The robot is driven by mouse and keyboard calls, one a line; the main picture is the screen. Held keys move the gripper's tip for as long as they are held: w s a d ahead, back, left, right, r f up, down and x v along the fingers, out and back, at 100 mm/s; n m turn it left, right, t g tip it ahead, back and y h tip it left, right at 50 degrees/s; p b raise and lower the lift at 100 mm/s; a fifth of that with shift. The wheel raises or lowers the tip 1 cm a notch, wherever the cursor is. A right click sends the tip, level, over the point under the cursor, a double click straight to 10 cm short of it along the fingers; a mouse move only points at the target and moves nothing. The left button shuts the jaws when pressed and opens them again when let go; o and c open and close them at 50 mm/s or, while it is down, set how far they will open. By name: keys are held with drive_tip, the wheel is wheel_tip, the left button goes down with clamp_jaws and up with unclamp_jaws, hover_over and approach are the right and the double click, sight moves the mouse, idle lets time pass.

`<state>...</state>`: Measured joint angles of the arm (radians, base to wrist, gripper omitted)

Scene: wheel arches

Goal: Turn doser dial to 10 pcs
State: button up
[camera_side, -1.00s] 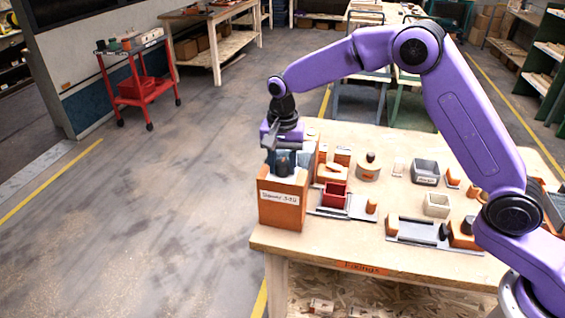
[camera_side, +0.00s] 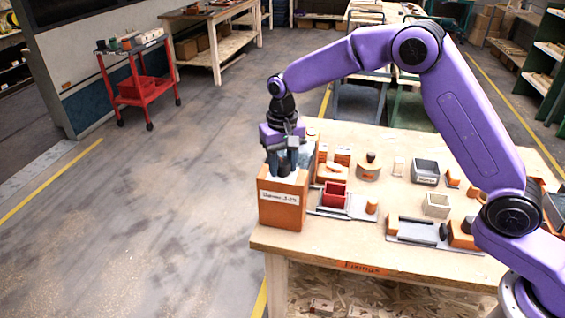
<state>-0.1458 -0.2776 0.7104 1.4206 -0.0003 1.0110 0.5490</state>
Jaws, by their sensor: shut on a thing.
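The doser is an orange box (camera_side: 283,205) with a white label on its front, standing at the left front corner of the table. A dark dial knob (camera_side: 284,168) sits on its top. My gripper (camera_side: 283,160) comes down from above and is shut on the knob, with a finger on either side. The scale around the dial is too small and too covered by the gripper to read.
The wooden table (camera_side: 330,245) also holds a red bin (camera_side: 335,194), a grey bin (camera_side: 425,171), a cream box (camera_side: 437,205) and a round orange part (camera_side: 368,171), all right of the doser. Open floor lies to the left.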

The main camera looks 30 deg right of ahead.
sight(283, 162)
drive_tip(key=n, duration=0.5)
drive_tip(key=shift+n, duration=0.4)
idle(0.4)
drive_tip(key=o, duration=1.1)
drive_tip(key=shift+c, duration=0.2)
drive_tip(key=shift+r, duration=0.1)
wheel_tip(283, 162, up, 17)
drive_tip(key=shift+r, duration=0.15)
